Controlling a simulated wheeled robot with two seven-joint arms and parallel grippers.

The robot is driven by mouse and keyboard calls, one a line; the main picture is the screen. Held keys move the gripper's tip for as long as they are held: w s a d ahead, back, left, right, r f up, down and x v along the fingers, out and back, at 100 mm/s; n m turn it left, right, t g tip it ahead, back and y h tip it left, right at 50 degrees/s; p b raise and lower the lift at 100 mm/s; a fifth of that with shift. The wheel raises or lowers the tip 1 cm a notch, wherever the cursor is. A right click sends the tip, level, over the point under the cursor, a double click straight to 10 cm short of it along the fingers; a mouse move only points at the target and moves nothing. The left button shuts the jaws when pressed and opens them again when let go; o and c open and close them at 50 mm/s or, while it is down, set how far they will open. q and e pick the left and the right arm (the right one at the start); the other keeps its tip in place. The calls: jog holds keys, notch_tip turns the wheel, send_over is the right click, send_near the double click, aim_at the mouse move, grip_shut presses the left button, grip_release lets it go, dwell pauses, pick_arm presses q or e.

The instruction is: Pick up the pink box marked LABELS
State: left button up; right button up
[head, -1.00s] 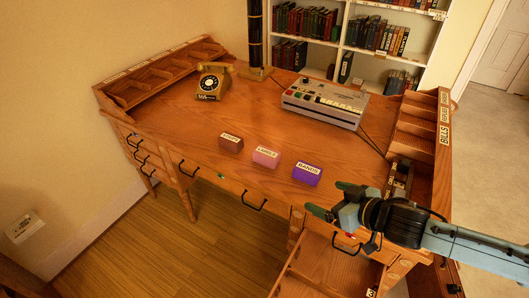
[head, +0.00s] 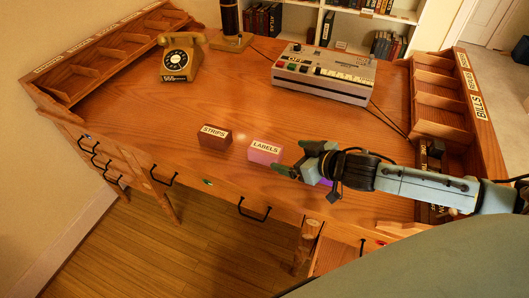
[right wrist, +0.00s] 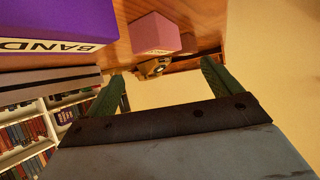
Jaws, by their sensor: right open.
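The pink box marked LABELS (head: 265,151) sits on the wooden desk near its front edge, between the brown STRIPS box and the purple box. It also shows in the right wrist view (right wrist: 155,33), beyond the fingertips. My right gripper (head: 290,158) is open, with its fingers pointing left toward the pink box from its right side, apart from it. Its green fingers also show in the right wrist view (right wrist: 164,82), with nothing between them. My left gripper is not in view.
The brown STRIPS box (head: 215,137) stands left of the pink one. The purple box (right wrist: 55,20) is close beside my right gripper and mostly hidden by it in the head view. A telephone (head: 181,60) and a grey machine (head: 322,75) stand farther back. The desk's middle is clear.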

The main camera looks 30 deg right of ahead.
aim_at(267, 148)
jog(key=x, duration=0.4)
jog(key=shift+w+b, duration=0.1)
jog(key=shift+b, duration=0.2)
jog(key=shift+w+a+f, duration=0.15)
jog(key=shift+w+a, duration=0.05)
jog(key=shift+w, duration=0.15)
jog(key=b+x, duration=0.1)
jog(key=x, duration=0.3)
jog(key=shift+w, duration=0.1)
jog(key=shift+w+a, duration=0.1)
jog(key=shift+w, duration=0.2)
jog(key=c, duration=0.6)
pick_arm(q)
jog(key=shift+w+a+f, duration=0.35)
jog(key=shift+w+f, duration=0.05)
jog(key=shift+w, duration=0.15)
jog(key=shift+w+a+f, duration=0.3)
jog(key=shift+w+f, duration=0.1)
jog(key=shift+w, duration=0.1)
pick_arm(e)
jog(key=c, duration=0.8)
